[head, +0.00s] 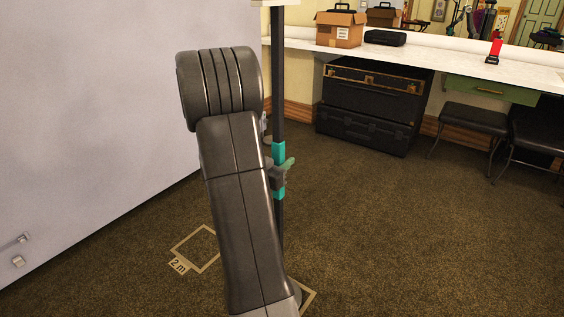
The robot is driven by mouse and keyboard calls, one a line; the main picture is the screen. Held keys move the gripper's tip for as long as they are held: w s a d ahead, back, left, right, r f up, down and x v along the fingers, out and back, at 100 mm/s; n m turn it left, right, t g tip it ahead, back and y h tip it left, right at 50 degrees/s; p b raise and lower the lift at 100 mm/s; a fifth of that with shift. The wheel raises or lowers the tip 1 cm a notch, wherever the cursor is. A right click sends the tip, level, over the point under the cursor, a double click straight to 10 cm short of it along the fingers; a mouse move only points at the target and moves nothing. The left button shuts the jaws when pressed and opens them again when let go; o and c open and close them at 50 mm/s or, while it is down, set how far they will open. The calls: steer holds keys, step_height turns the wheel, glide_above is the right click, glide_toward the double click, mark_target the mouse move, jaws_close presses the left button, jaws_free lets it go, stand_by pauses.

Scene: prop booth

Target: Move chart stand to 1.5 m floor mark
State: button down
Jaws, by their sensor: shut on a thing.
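The chart stand is a dark upright pole (279,105) with a teal band (279,151) partway up. A pale piece (275,2) at its top is cut off by the frame edge. My gripper (276,177), mostly hidden behind my arm, is shut on the pole at the teal band. A small green part sticks out to the right there. The stand's foot is mostly hidden by my arm. A pale square floor mark (308,297) shows partly beside the foot; its label is not visible. Another outlined floor mark labelled "2 m" (179,266) lies left of my arm.
A large pale wall or panel (90,100) fills the left. At the back, a white counter (440,58) holds a cardboard box (340,30), a black case (385,38) and a red item (495,50). Black trunks (370,105) and dark stools (472,118) stand below. Carpet at right is clear.

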steer(key=shift+f+b, duration=0.4)
steer(key=shift+f, duration=0.15)
steer(key=c, duration=1.1)
jaws_free()
steer(key=shift+o, duration=0.3)
steer(key=shift+f, duration=0.15)
steer(key=shift+s+a, duration=0.1)
steer(key=shift+s, duration=0.05)
steer(key=p+v, duration=0.3)
steer(key=v, duration=1)
steer(key=shift+s, duration=0.25)
steer(key=shift+w+a, duration=0.1)
